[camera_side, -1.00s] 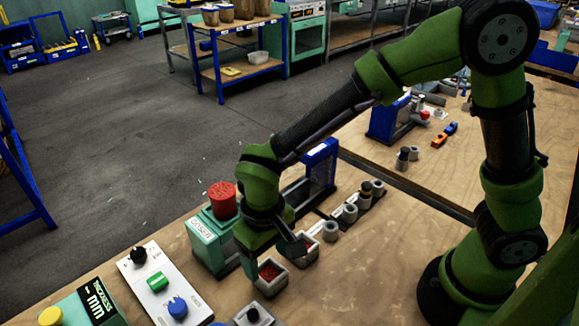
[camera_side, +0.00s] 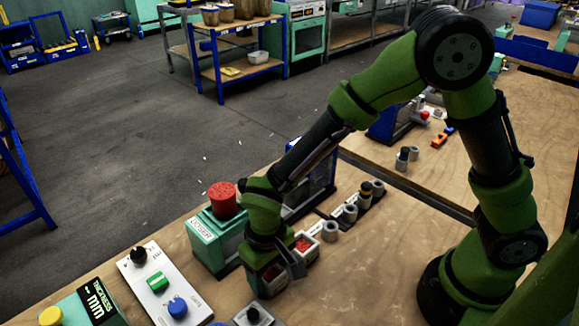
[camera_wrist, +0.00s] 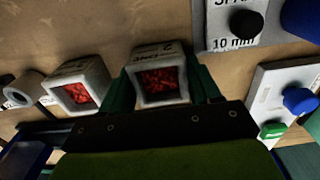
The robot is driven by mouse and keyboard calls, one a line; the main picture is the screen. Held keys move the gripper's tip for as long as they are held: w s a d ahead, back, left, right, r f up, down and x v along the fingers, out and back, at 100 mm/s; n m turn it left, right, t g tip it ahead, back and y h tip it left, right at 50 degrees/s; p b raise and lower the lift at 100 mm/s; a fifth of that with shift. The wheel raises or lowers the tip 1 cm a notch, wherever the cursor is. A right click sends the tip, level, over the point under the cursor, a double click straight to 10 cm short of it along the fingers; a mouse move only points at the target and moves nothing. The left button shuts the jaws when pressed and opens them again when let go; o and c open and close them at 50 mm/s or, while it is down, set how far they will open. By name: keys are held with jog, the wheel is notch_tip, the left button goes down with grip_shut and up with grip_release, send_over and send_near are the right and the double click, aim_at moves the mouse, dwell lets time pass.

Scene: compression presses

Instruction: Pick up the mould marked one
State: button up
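Two square grey moulds filled with red granules stand side by side on the wooden bench. The near mould (camera_side: 274,285) is between the fingers of my gripper (camera_side: 275,277); it also shows in the wrist view (camera_wrist: 159,80). My gripper, also in the wrist view (camera_wrist: 162,73), is low, with one finger on each side of this mould. The fingers look open, with little room beside its walls. The other mould (camera_side: 305,247) is just beyond; in the wrist view it is at the left (camera_wrist: 76,92). Their rim markings are too small to read surely.
A green dosing unit with a red top (camera_side: 222,199) stands close behind my gripper. Grey cylinders (camera_side: 330,231) stand in a row beyond the moulds. A control panel (camera_side: 165,287) with knobs is at the left. The bench to the right of the moulds is clear.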

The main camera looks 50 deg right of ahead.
jog(key=shift+c, duration=1.1)
jog(key=shift+r, duration=0.1)
